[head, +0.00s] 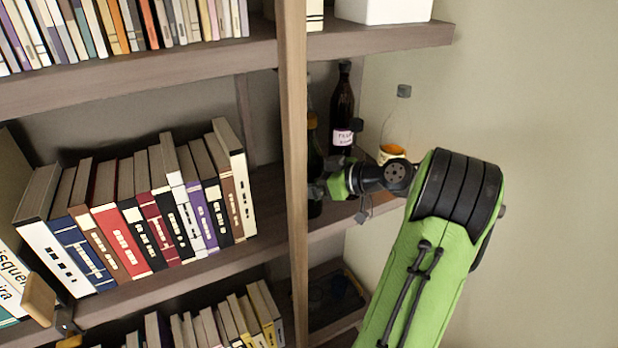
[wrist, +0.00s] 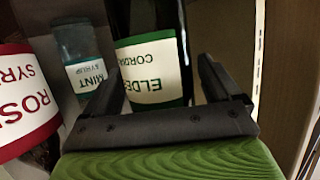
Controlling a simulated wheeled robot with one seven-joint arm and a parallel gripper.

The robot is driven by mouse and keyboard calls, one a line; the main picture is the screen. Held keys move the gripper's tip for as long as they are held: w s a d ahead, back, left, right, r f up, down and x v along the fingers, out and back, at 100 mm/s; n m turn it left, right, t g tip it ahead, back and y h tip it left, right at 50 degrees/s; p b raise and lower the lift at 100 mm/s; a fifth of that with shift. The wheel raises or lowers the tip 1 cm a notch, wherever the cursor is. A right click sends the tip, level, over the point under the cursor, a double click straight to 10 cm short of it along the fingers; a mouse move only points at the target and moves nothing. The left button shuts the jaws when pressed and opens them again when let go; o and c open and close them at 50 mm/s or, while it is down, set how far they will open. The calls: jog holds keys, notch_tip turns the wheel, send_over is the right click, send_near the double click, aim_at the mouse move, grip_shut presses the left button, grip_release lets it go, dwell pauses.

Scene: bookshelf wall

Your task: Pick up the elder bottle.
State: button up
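The elder bottle (wrist: 152,75) is dark glass with a white label edged in green, reading "ELDE… CORDIA…" in the wrist view. My gripper (wrist: 165,70) has one finger on each side of it, and the fingers stand apart. A narrow gap shows between the bottle and the right finger; contact at the left finger cannot be told. In the head view my gripper (head: 322,188) is at the middle shelf by the wooden upright, partly hidden. Which bottle there is the elder one cannot be told for sure.
A mint syrup bottle (wrist: 84,62) and a red-labelled rose syrup bottle (wrist: 22,100) stand left of the elder bottle. The head view shows a dark bottle (head: 342,108), a clear bottle with orange liquid (head: 397,120), the wooden upright (head: 294,120) and rows of books (head: 150,215).

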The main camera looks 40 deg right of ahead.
jog(key=c, duration=1.4)
notch_tip(320, 180, up, 10)
jog(key=shift+r+p, duration=0.1)
jog(key=shift+p, duration=1.1)
